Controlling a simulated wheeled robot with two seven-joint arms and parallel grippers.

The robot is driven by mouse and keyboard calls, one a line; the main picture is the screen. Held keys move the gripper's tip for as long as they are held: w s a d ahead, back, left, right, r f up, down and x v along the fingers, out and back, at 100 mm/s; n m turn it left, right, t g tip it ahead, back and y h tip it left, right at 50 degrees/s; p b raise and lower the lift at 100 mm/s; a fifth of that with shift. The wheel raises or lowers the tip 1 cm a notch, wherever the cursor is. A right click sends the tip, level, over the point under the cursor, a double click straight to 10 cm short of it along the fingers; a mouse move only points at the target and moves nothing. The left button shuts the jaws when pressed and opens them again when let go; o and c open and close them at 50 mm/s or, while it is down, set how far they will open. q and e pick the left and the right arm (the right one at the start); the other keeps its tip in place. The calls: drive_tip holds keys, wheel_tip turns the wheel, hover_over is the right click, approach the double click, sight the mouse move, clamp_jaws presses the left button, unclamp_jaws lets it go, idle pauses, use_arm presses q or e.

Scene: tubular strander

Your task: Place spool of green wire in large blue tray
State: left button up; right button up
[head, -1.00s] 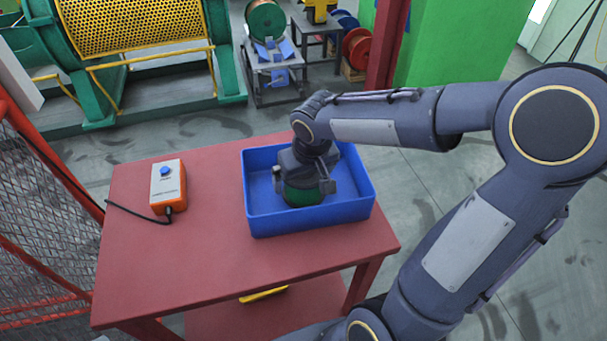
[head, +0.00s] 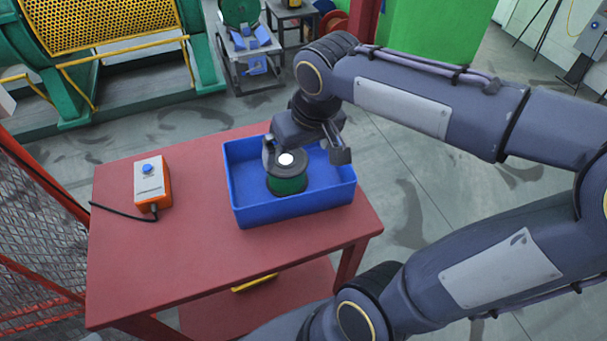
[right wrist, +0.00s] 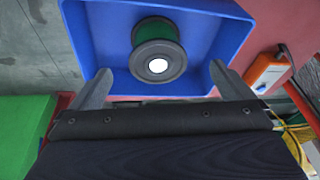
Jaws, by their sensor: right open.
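The spool of green wire (head: 287,182) stands upright inside the large blue tray (head: 296,213), with its dark top flange and white centre showing. The tray sits on the red table. In the right wrist view the spool (right wrist: 158,48) is in the tray (right wrist: 216,30), beyond and between the fingertips. My right gripper (head: 306,155) is open and empty, above and just behind the spool; its fingers also show in the right wrist view (right wrist: 158,84). My left gripper is not in view.
An orange and grey control box (head: 152,184) with a blue button and a black cable lies left of the tray on the red table (head: 190,260). A mesh fence (head: 35,245) stands at the left. The table's front part is clear.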

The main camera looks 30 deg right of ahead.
drive_tip(key=s+a+f+t+y, duration=0.1)
drive_tip(key=s+a+f, duration=0.1)
drive_tip(key=s, duration=0.3)
drive_tip(key=s+a+f+t+y, duration=0.1)
drive_tip(key=s+f+y, duration=0.1)
drive_tip(key=s, duration=0.4)
drive_tip(key=shift+a+f+m, duration=0.3)
drive_tip(key=shift+a+f, duration=0.1)
drive_tip(key=shift+f, duration=0.15)
